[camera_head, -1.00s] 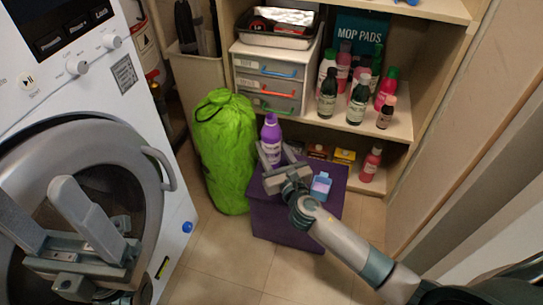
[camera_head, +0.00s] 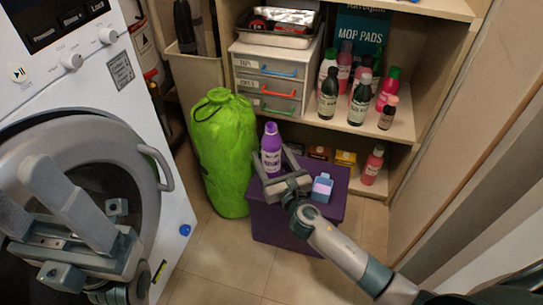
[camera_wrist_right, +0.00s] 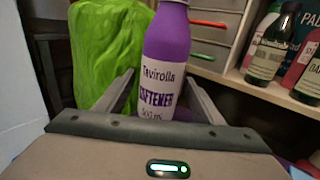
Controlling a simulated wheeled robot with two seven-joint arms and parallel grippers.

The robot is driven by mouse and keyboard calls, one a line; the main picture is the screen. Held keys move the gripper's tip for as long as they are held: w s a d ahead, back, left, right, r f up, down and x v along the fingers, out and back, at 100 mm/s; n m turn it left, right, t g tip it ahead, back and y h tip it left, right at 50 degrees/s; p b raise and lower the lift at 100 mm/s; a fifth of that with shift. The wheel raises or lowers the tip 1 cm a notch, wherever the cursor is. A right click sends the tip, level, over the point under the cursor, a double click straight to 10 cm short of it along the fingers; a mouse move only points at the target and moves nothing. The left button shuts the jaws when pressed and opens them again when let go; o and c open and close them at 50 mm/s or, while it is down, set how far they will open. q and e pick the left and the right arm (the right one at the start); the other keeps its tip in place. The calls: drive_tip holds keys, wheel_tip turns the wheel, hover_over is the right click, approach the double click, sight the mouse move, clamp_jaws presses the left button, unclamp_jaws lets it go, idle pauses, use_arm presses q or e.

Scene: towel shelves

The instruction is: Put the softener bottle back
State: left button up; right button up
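The purple softener bottle (camera_head: 271,152) stands upright at the back left of the purple box (camera_head: 285,229). In the right wrist view the bottle (camera_wrist_right: 166,60) is upright with its label facing me. My right gripper (camera_head: 272,160) has one finger on each side of it. The fingers look spread, and I cannot tell whether either touches the bottle. Its base is hidden behind the gripper. My left gripper (camera_head: 65,185) is open and empty in front of the washing machine door.
A light-blue bottle (camera_head: 322,187) stands on the box right of my gripper. A green bag (camera_head: 224,150) is close on the left. The shelf unit (camera_head: 405,122) behind holds several bottles and a drawer unit (camera_head: 268,80). The washing machine (camera_head: 165,200) fills the left.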

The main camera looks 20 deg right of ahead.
drive_tip(key=shift+r, duration=0.15)
drive_tip(key=s, duration=0.4)
drive_tip(key=s+p, duration=0.1)
drive_tip(key=s, duration=0.3)
drive_tip(key=s+p, duration=0.1)
drive_tip(key=s, duration=0.3)
drive_tip(key=shift+d, duration=0.35)
